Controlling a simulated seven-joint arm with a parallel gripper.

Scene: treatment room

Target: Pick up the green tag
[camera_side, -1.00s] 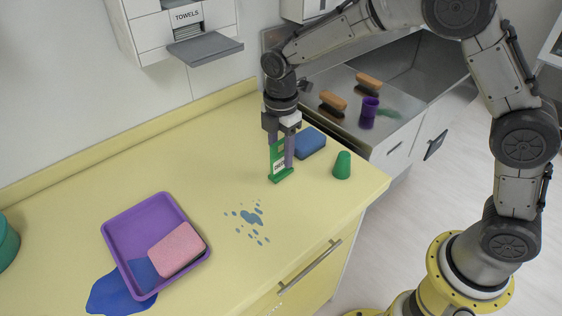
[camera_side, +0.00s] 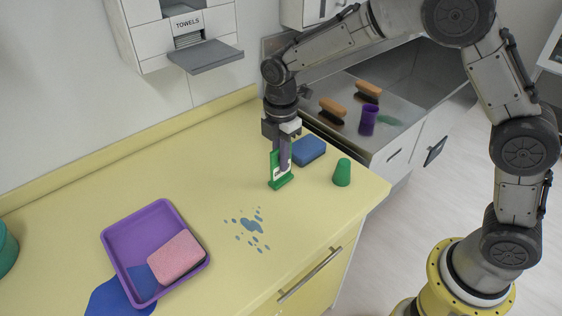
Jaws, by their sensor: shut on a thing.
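The green tag (camera_side: 274,166) stands upright in a green base on the yellow counter, near its right end. My gripper (camera_side: 283,167) points straight down and is shut on the green tag. A finger covers much of the tag's face and its white label. The tag's foot is still at the base, and no gap shows between them.
A blue sponge (camera_side: 309,151) lies just right of my gripper, with a green cup (camera_side: 342,172) nearby. Left are blue spots (camera_side: 250,221) and a purple tray (camera_side: 113,236) holding a pink sponge (camera_side: 176,257).

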